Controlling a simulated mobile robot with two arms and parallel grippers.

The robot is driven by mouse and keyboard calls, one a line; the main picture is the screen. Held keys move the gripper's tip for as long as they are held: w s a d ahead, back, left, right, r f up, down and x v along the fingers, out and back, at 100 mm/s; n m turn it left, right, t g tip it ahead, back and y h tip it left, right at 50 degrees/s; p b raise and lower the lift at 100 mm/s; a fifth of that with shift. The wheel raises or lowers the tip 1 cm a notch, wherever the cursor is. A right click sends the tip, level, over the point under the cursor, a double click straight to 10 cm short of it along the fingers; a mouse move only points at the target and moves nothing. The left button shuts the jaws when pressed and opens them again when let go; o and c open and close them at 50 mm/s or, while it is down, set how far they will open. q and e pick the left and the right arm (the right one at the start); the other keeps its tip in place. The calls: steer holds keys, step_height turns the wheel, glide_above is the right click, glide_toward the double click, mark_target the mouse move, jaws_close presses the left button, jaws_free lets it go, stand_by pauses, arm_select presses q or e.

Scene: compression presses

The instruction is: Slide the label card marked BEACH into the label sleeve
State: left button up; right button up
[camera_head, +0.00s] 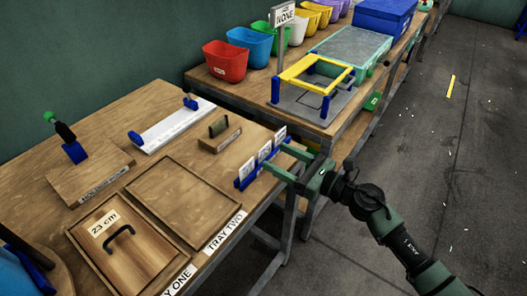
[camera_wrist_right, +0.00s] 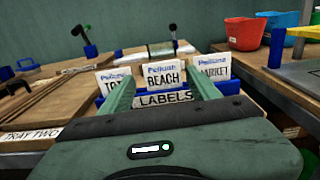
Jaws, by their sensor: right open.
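The BEACH card (camera_wrist_right: 164,77) is the middle of three white cards standing in a blue rack marked LABELS (camera_wrist_right: 165,98). The rack (camera_head: 243,183) sits at the right edge of the near table in the head view, with the BEACH card (camera_head: 264,152) upright in it. My right gripper (camera_head: 275,158) is open, its fingers reaching toward the rack from the right. In the wrist view its fingers stand either side of the BEACH card, with no grip on it. I cannot tell for certain which item is the label sleeve; a post carries a sign reading NONE (camera_head: 283,15). My left gripper is not in view.
Cards reading MARKET (camera_wrist_right: 213,67) and partly hidden TO... (camera_wrist_right: 113,78) flank BEACH closely. Wooden trays (camera_head: 205,173) and a small wooden block (camera_head: 220,140) lie to the left. A yellow frame (camera_head: 317,88) and coloured bins (camera_head: 225,62) stand on the far table.

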mark_target(265, 151)
steer(key=shift+w+a+r, duration=0.15)
steer(key=shift+w+a, duration=0.15)
steer(key=shift+a, duration=0.15)
steer(key=x, duration=0.1)
steer(key=p+x, duration=0.1)
steer(key=x, duration=0.1)
steer(key=shift+w+a+f, duration=0.15)
steer(key=shift+w+f, duration=0.1)
steer(key=shift+w+a, duration=0.2)
steer(key=shift+a, duration=0.1)
steer(key=shift+w+a+f, duration=0.1)
steer(key=c, duration=0.9)
steer(key=shift+c, duration=1)
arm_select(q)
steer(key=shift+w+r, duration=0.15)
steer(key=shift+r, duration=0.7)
